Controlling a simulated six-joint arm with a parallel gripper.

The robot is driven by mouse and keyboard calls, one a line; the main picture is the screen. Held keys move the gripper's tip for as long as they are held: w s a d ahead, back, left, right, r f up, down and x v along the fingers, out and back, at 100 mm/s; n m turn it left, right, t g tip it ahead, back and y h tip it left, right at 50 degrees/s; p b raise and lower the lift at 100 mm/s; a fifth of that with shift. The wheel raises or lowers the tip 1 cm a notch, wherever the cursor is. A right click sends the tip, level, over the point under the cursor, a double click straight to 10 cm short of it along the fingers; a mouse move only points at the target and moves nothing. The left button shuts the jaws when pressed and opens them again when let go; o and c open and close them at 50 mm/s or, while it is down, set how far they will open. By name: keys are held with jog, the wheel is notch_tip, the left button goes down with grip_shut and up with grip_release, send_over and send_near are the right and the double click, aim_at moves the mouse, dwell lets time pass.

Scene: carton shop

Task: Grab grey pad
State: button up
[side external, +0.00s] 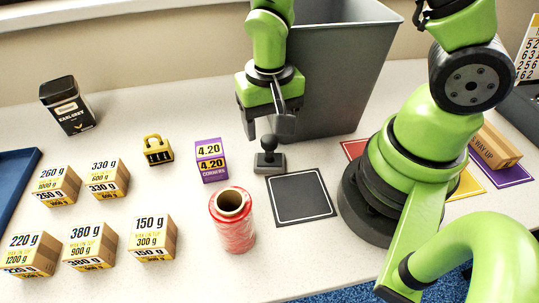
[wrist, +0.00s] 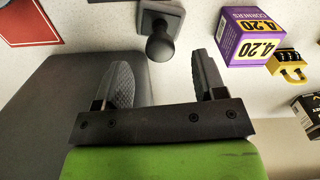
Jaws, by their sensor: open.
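A small grey pad (side external: 270,164) with a black ball-topped knob stands upright on the white table, just behind a dark grey square mat (side external: 300,196) with a white border. In the wrist view the grey pad (wrist: 157,14) shows at the top centre, its knob toward my fingers. My gripper (side external: 266,136) is open and empty above and slightly behind the pad, fingers pointing down. In the wrist view the knob appears just beyond the gap between my fingertips (wrist: 160,60). No contact is clear.
A grey bin (side external: 335,75) stands close behind my gripper. A purple corners box (side external: 210,160) and a red film roll (side external: 232,220) are to the left of the pad. A yellow clasp-like item (side external: 157,150), several weight boxes and a black tin (side external: 66,106) stand further left.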

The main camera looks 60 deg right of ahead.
aim_at(269, 138)
jog(key=shift+f, duration=1.95)
jog(key=shift+c, duration=0.4)
grip_shut()
jog(key=shift+r, duration=0.15)
